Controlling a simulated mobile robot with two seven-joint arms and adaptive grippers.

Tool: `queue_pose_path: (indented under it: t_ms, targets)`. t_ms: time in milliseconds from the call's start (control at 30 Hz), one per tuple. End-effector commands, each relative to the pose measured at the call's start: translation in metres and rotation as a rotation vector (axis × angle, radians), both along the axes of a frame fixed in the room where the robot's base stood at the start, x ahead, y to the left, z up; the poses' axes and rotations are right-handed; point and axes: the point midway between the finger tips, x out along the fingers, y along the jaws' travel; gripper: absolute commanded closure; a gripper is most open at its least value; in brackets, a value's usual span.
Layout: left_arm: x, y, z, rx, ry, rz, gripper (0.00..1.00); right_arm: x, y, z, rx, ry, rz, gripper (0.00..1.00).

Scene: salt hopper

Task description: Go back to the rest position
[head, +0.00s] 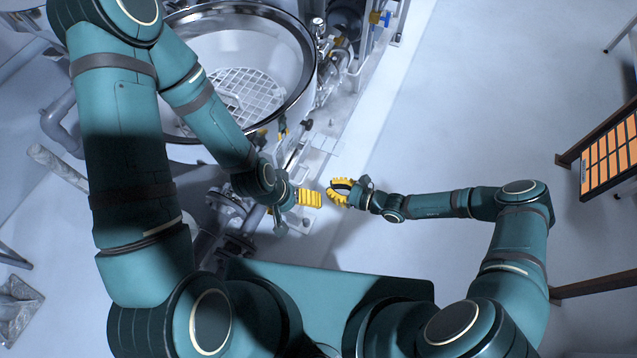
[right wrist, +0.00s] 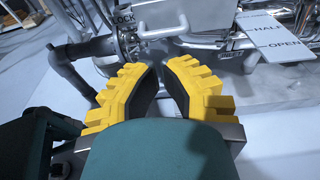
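My right gripper (head: 333,194) is held out in front of my body, low in the middle of the head view. In the right wrist view its two yellow fingers (right wrist: 160,72) stand apart with a gap between the tips and nothing in it. My left gripper (head: 318,199) is just left of it, its yellow pads seen edge-on, so its opening is hidden. The two grippers are close together with a small gap. The salt hopper (head: 303,48), a large round steel vessel with a grid (head: 245,95) inside, stands behind my left arm.
Pipes and valves (head: 230,205) run below and right of the hopper, near my left gripper. An orange-panelled rack (head: 610,160) stands far right. Floor between is clear.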

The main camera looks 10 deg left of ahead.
Motion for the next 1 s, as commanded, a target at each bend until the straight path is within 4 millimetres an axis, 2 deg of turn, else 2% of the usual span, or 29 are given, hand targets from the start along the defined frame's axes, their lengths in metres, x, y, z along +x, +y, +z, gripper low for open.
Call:
queue_pose_path:
  t_ms: [100, 300, 500, 767, 867, 1000]
  targets:
    - [0.0, 0.001, 0.004, 0.001, 0.002, 0.002, 0.08, -0.007, -0.024, 0.006, -0.002, -0.001, -0.001, 1.0]
    - [-0.002, 0.0, 0.007, -0.001, 0.004, 0.0, 0.08, -0.015, -0.048, 0.01, -0.001, 0.0, 0.0, 1.0]
    - [-0.002, 0.0, 0.008, -0.001, 0.004, 0.0, 0.08, -0.018, -0.056, 0.011, 0.0, 0.0, 0.001, 1.0]
    - [-0.002, 0.0, 0.008, -0.001, 0.004, 0.0, 0.08, -0.023, -0.054, 0.013, -0.022, -0.008, 0.032, 1.0]
    - [-0.002, 0.0, 0.008, -0.001, 0.004, 0.0, 0.08, -0.041, -0.047, 0.019, -0.11, -0.039, 0.158, 1.0]
    - [-0.002, 0.0, 0.008, -0.001, 0.004, 0.0, 0.08, -0.088, -0.05, 0.031, -0.366, -0.161, 0.474, 1.0]
